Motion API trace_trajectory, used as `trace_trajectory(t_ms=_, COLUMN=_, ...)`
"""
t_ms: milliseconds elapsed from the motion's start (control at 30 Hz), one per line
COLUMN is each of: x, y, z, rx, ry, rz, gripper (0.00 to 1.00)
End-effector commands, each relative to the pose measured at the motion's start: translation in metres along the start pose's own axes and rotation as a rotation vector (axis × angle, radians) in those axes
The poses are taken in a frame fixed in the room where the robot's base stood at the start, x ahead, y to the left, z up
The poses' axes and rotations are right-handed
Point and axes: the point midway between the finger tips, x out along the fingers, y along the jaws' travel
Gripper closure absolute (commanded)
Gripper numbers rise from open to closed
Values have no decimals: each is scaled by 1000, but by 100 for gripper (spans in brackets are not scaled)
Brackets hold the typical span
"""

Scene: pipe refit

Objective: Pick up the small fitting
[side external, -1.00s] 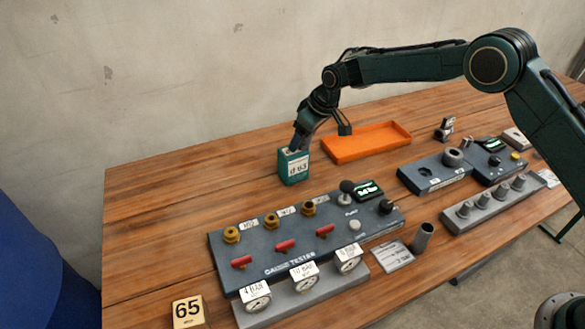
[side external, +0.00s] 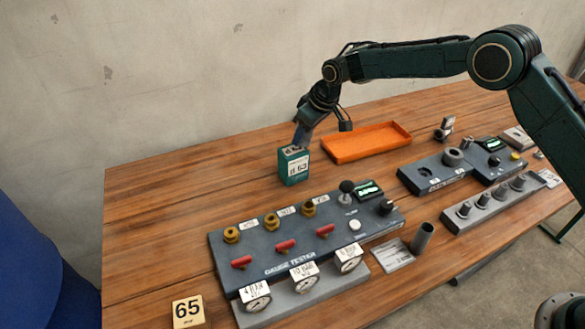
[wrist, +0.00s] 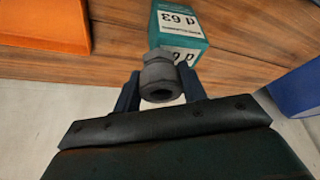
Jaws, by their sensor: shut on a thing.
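The small fitting (wrist: 160,80) is a grey, round, hollow piece with a flanged end. In the wrist view it sits between the two dark blue fingers of my gripper (wrist: 160,92), which is shut on it. The open bore of the fitting faces the wrist camera. In the side external view my gripper (side external: 301,140) is just above the teal box (side external: 292,170) marked "d 63". The fitting is too small to make out clearly there. In the wrist view the teal box (wrist: 178,25) lies just beyond the fitting.
An orange tray (side external: 333,151) lies right of the box. A gauge tester panel (side external: 260,265) with brass fittings and red levers stands in front. Another panel (side external: 410,178) and a grey rack (side external: 450,222) of several pegs stand at right. The wooden table left of the box is clear.

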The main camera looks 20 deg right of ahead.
Motion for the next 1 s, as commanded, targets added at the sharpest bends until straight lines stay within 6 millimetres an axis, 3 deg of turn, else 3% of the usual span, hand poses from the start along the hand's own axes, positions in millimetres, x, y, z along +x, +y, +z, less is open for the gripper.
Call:
trace_trajectory(t_ms=267, x=-40, y=0, z=-17, rx=-1, ry=6, rz=2, gripper=85)
trace_trajectory(t_ms=700, x=-129, y=0, z=-54, rx=-1, ry=6, rz=2, gripper=85)
trace_trajectory(t_ms=1000, x=-164, y=0, z=-68, rx=-1, ry=3, rz=0, gripper=85)
